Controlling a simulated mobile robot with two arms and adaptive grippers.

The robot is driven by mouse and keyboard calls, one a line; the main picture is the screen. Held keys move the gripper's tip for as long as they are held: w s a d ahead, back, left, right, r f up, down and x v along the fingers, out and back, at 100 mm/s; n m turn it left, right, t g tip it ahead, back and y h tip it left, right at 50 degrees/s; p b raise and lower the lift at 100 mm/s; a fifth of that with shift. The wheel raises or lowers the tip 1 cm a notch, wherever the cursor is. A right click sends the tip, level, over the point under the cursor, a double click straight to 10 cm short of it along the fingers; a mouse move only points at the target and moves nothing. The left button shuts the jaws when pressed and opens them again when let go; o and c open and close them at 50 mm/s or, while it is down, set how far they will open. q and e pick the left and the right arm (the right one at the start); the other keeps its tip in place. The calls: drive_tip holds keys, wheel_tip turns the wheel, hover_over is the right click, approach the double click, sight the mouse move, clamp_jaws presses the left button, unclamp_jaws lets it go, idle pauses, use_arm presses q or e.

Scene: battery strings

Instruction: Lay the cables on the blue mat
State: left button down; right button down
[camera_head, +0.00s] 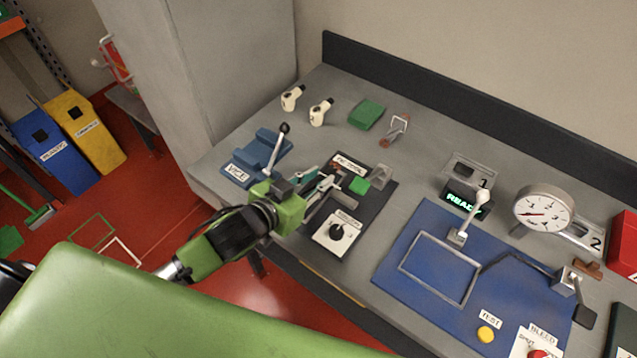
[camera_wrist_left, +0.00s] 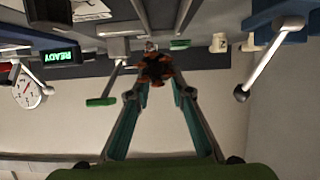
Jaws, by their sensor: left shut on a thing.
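The blue mat (camera_head: 401,242) lies on the right half of the bench, with a pale rectangular outline on it. My left gripper (camera_head: 326,183) is over the dark panel left of the mat. In the left wrist view its two fingers (camera_wrist_left: 157,72) close around a small orange and black thing (camera_wrist_left: 155,68); I cannot tell whether this is a cable. No loose cable is clearly recognisable elsewhere. My right gripper is not in view.
A blue vice (camera_head: 255,155) stands left of the gripper. A selector box (camera_head: 335,236) and green block (camera_head: 358,184) are close to it. A lever (camera_head: 470,215), gauge (camera_head: 543,210) and yellow button (camera_head: 486,334) crowd the mat area. The rectangle's inside is clear.

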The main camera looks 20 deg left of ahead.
use_arm(q)
drive_tip(key=shift+w+f, duration=0.45)
drive_tip(key=shift+f, duration=0.05)
drive_tip(key=f+p, duration=0.1)
drive_tip(key=w+f+p, duration=0.1)
drive_tip(key=f, duration=0.1)
drive_tip(key=shift+a+f, duration=0.1)
drive_tip(key=shift+f, duration=0.25)
drive_tip(key=shift+f, duration=0.1)
drive_tip(key=shift+f, duration=0.1)
drive_tip(key=c, duration=1.8)
unclamp_jaws()
drive_tip(key=shift+s, duration=0.1)
